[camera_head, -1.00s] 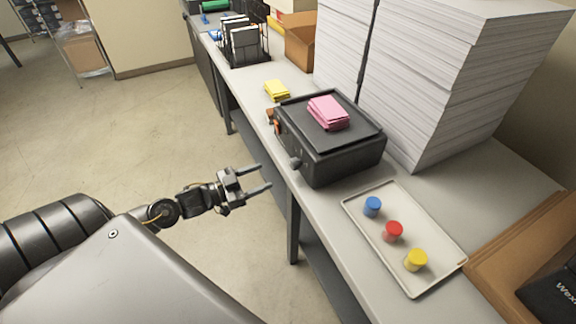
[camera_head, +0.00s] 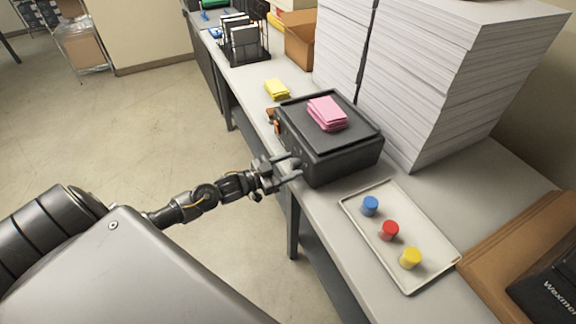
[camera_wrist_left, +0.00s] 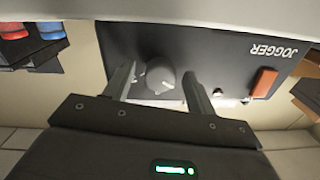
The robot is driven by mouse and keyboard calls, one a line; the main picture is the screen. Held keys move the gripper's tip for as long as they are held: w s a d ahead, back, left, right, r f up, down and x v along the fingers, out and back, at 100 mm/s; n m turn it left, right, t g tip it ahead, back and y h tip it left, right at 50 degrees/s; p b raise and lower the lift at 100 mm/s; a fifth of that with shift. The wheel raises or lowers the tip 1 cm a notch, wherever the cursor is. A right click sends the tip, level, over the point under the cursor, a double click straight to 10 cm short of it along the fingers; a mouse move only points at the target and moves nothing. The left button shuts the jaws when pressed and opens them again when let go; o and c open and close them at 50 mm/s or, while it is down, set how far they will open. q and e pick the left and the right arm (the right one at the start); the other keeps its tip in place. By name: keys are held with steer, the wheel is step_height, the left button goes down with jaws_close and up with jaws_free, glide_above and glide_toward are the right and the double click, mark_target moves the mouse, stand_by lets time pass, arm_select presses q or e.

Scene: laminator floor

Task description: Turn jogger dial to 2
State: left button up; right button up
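The jogger (camera_head: 345,158) is a black box on the bench, with a pink stack on top. Its front panel (camera_wrist_left: 225,55) shows upside down in the left wrist view, with the word JOGGER. The grey dial (camera_wrist_left: 160,75) has a pale mark on it; its number setting cannot be read. My left gripper (camera_head: 297,167) is at the jogger's front face and hides the dial in the head view. In the left wrist view its two fingers (camera_wrist_left: 158,85) are open, one on either side of the dial, with visible gaps. My right gripper is not in view.
An orange switch (camera_wrist_left: 264,82) and a small knob (camera_wrist_left: 218,92) sit beside the dial. A tray (camera_head: 428,279) with blue, red and yellow pieces lies right of the jogger. Tall paper stacks (camera_head: 450,90) stand behind. Yellow pads (camera_head: 277,89) lie to the left. The floor (camera_head: 150,130) is clear.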

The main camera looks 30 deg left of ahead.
arm_select(q)
steer(key=c, duration=1)
steer(key=shift+o, duration=0.2)
steer(key=shift+m, duration=0.3)
steer(key=m+b, duration=0.3)
steer(key=m, duration=0.2)
steer(key=shift+f+m, duration=0.15)
steer(key=shift+m, duration=0.15)
steer(key=m+b, duration=0.3)
steer(key=m, duration=0.2)
steer(key=shift+m, duration=0.4)
steer(key=o, duration=1)
steer(key=shift+a, duration=0.1)
